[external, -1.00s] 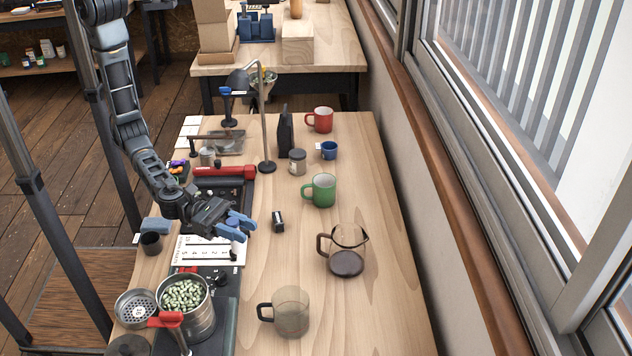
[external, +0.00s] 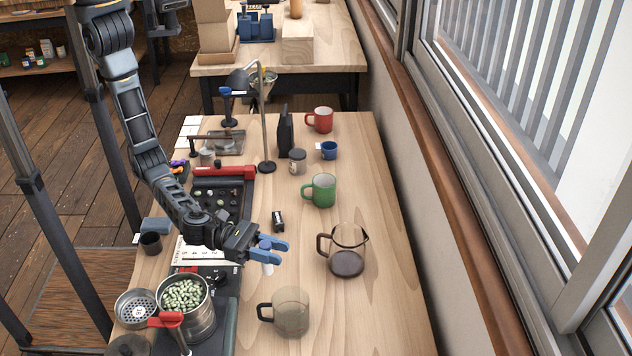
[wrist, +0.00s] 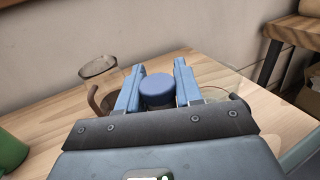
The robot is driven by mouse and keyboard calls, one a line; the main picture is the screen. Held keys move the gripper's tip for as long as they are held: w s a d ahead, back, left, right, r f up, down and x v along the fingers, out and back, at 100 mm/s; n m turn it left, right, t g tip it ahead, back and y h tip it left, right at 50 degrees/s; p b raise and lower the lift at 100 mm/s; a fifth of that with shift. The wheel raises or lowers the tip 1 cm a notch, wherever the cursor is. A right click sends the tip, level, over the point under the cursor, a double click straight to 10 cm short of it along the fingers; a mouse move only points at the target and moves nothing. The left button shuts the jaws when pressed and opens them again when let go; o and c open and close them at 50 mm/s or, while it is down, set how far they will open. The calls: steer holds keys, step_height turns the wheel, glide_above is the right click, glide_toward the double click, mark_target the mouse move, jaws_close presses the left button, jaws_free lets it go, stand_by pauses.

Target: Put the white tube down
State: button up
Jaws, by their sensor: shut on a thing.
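The white tube (external: 267,266) has a blue cap (wrist: 157,88). My gripper (external: 276,249) is shut on it near its cap and holds it upright over the bare wood of the table. In the wrist view the cap sits between the two blue fingers of my gripper (wrist: 158,88), and the white body is hidden below. I cannot tell whether the tube's lower end touches the table (external: 385,300).
A glass carafe (external: 345,262) stands right of my gripper, and a glass mug (external: 291,314) stands in front of it. A small black item (external: 278,220) lies behind. A green mug (external: 319,190) is farther back. A pot of beans (external: 187,305) is at front left.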

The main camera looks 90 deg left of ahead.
steer(key=shift+w+a+f+b, duration=0.35)
steer(key=shift+w+f, duration=0.25)
steer(key=shift+f, duration=0.5)
steer(key=shift+w+a+f+b, duration=0.4)
steer(key=shift+w+f, duration=0.2)
steer(key=shift+f, duration=0.5)
steer(key=shift+w+a+f+b, duration=0.35)
steer(key=shift+w+f, duration=0.25)
steer(key=shift+f, duration=0.5)
steer(key=shift+f, duration=0.2)
steer(key=o, duration=1)
steer(key=shift+r, duration=0.15)
